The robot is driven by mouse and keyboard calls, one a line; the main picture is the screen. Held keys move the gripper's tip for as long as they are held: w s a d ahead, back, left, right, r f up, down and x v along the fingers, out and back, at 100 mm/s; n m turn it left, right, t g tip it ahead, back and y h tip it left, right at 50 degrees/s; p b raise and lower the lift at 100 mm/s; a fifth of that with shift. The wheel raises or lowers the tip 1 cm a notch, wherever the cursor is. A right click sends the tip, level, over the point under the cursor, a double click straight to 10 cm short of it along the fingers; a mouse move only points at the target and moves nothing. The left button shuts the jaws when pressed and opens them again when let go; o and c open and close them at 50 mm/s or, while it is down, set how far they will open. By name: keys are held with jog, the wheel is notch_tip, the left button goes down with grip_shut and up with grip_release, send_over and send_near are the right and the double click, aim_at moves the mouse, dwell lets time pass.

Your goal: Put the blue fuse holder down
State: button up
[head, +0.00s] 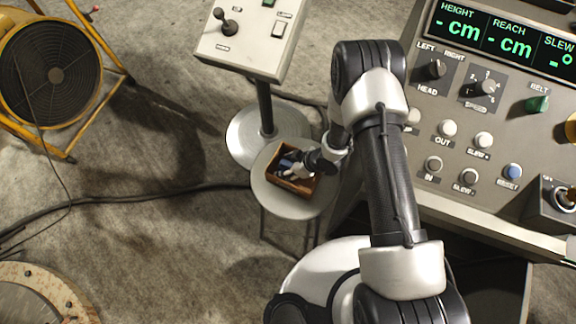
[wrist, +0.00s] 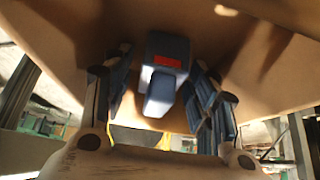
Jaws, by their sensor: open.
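The blue fuse holder (wrist: 167,68), with a red strip on it, lies between the two fingers of my gripper (wrist: 160,82) in the wrist view. The fingers stand apart, with a gap visible on either side of it. In the head view my gripper (head: 294,168) reaches down into a small wooden box (head: 297,190) on a round stool (head: 277,203). Dark and bluish shapes show inside the box, partly hidden by my gripper. I cannot tell whether the holder touches the box floor.
A control post (head: 265,108) with a joystick box (head: 245,38) stands just behind the stool. A large control console (head: 470,130) fills the right side. A yellow fan (head: 55,75) stands at upper left. A cable (head: 150,197) crosses the otherwise open floor at left.

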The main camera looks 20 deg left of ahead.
jog(key=shift+r, duration=0.2)
jog(key=p+v, duration=0.4)
jog(key=v, duration=0.8)
